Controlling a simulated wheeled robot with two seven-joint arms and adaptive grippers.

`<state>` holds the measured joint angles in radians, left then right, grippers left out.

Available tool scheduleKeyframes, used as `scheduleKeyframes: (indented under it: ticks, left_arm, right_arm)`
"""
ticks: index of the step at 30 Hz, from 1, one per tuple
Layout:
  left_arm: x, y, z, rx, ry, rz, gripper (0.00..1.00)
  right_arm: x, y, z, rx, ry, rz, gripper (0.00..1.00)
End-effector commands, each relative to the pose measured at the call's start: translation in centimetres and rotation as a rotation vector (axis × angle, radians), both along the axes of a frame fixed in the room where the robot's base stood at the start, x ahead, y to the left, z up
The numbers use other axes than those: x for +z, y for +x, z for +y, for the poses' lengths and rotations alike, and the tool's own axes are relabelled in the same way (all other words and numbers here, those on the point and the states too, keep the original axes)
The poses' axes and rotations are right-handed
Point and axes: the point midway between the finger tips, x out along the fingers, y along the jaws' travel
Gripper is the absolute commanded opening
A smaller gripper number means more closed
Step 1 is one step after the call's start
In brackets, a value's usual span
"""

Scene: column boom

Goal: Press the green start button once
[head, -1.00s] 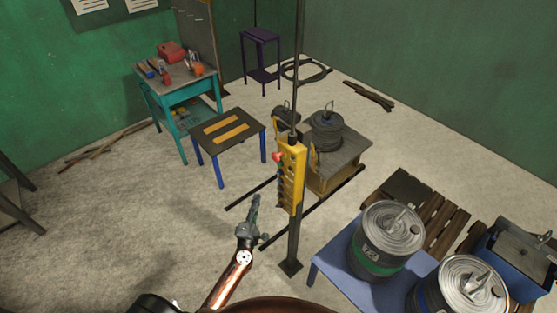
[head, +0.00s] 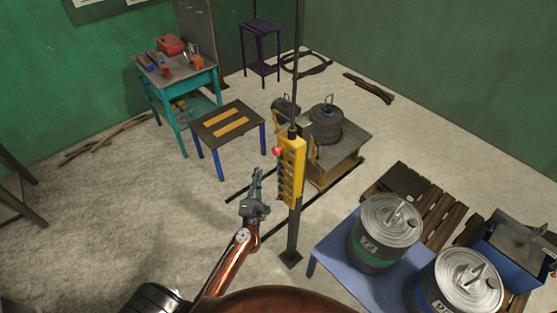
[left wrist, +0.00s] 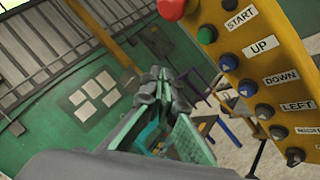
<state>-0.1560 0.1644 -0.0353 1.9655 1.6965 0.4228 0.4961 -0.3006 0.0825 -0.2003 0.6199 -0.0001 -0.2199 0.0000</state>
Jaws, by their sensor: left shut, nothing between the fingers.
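The yellow control box (head: 291,171) hangs on a dark upright post in the middle of the head view. In the left wrist view the box (left wrist: 246,55) fills the upper right, with a column of buttons and labels. The green start button (left wrist: 207,35) is next to the START label, just below a red mushroom button (left wrist: 172,8). My left gripper (head: 257,176) is shut and empty, to the left of the box and apart from it. Its fingers (left wrist: 163,82) also show in the left wrist view, left of and below the green button. My right gripper is not in view.
A blue table (head: 329,246) with metal drums stands at the right front. A small table with yellow stripes (head: 204,129) and a teal workbench (head: 196,78) stand behind on the left. Dark bars (head: 240,190) stick out low beside the post.

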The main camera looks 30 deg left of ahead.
Motion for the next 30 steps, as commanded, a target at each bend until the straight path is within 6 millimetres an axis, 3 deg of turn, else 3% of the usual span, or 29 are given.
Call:
scheduleKeyframes:
  ticks: [13,30]
  left_arm:
    - [0.0,5.3,-2.2,0.000,-0.002,-0.001,0.00]
    - [0.0,6.3,-2.6,-0.001,0.000,0.001,0.00]
  right_arm:
    - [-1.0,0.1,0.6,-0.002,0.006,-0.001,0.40]
    - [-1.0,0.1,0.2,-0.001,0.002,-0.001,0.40]
